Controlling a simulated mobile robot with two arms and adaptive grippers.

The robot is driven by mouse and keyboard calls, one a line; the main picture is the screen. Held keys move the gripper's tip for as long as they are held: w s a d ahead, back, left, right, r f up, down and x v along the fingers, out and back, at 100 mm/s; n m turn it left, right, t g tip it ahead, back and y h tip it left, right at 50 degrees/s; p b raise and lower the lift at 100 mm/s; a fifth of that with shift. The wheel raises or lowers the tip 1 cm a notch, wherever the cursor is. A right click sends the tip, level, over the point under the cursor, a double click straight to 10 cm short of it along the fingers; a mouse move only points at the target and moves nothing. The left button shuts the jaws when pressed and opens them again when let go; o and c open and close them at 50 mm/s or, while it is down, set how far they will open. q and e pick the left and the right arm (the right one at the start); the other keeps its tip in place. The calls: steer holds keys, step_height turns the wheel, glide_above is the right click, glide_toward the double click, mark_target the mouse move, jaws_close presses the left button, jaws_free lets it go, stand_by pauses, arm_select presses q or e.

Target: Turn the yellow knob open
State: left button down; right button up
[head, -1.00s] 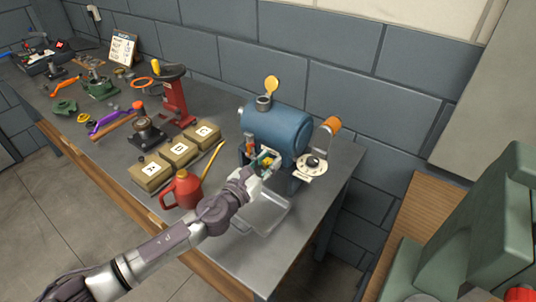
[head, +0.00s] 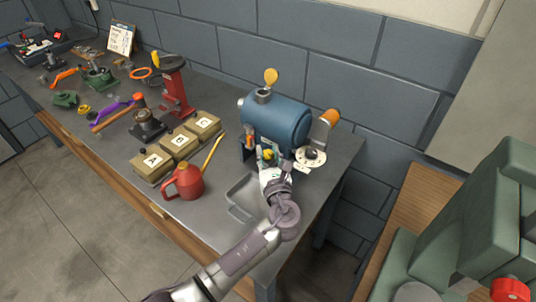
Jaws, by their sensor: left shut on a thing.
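A blue cylindrical machine (head: 276,121) stands at the right end of the grey bench. A small yellow knob (head: 267,154) shows low on its front, mostly hidden by my left gripper. My left gripper (head: 269,160) is at the machine's front, shut on the yellow knob; the fingers are small and partly hidden, so the exact hold is hard to see. A separate yellow disc (head: 271,76) stands up from the machine's top. My right gripper is not in view.
A shallow grey tray (head: 240,190) lies below the machine's front. A red can (head: 184,184) and lettered boxes (head: 180,145) stand to the left. A crank with an orange grip (head: 330,117) and a white dial (head: 311,157) are on the machine's right.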

arm_select(q)
steer(key=shift+r+n+y, duration=0.1)
steer(key=shift+n+y, duration=0.2)
steer(key=shift+y, duration=0.1)
steer(key=c, duration=0.8)
jaws_free()
steer(key=v, duration=0.8)
